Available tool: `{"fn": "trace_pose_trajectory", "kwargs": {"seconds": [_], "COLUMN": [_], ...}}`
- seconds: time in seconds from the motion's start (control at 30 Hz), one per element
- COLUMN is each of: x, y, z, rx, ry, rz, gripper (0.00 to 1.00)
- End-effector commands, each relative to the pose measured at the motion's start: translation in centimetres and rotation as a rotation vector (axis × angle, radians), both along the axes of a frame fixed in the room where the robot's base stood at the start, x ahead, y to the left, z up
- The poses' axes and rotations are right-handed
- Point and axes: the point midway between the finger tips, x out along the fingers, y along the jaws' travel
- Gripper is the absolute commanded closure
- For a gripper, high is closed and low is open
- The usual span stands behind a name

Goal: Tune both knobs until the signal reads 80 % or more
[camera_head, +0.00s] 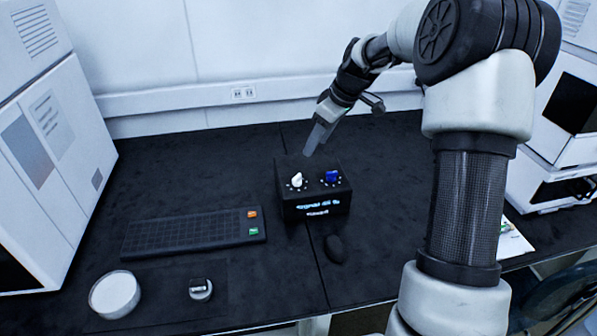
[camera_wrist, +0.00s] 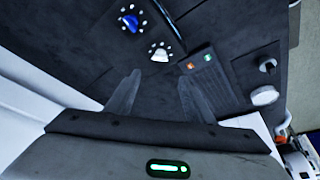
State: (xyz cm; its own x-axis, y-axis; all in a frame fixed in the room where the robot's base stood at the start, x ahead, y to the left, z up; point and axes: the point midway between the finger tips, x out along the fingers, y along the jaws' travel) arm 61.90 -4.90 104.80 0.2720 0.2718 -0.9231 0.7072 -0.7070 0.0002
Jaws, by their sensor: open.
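The black control box (camera_head: 315,205) stands on the dark bench in the middle of the head view. On its top sit a white knob (camera_head: 297,181) at left and a blue knob (camera_head: 332,176) at right, each ringed by small white marks. Its front display shows a blue signal line, apparently in the forties of percent, too blurred to read surely. My gripper (camera_head: 311,150) is above the back of the box, apart from both knobs. In the wrist view, my gripper (camera_wrist: 160,78) is open and empty. The white knob (camera_wrist: 160,54) lies beyond the fingertips; the blue knob (camera_wrist: 130,22) is farther away.
A black keyboard (camera_head: 190,234) with orange and green keys lies left of the box. A dark mouse (camera_head: 335,248) lies in front. A round white dish (camera_head: 114,294) and a small round item (camera_head: 201,289) stand at front left. White instruments flank the bench.

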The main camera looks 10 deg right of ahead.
Motion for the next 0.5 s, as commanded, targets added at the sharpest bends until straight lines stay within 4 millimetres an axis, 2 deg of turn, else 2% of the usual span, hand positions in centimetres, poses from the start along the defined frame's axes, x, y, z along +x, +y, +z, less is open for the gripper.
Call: {"fn": "trace_pose_trajectory", "kwargs": {"seconds": [0.1, 0.5], "x": [0.6, 2.9], "y": [0.8, 3.1], "z": [-2.7, -10.5], "rx": [0.0, 0.0], "ry": [0.004, 0.004], "rz": [0.002, 0.001], "gripper": [0.52, 0.52]}}
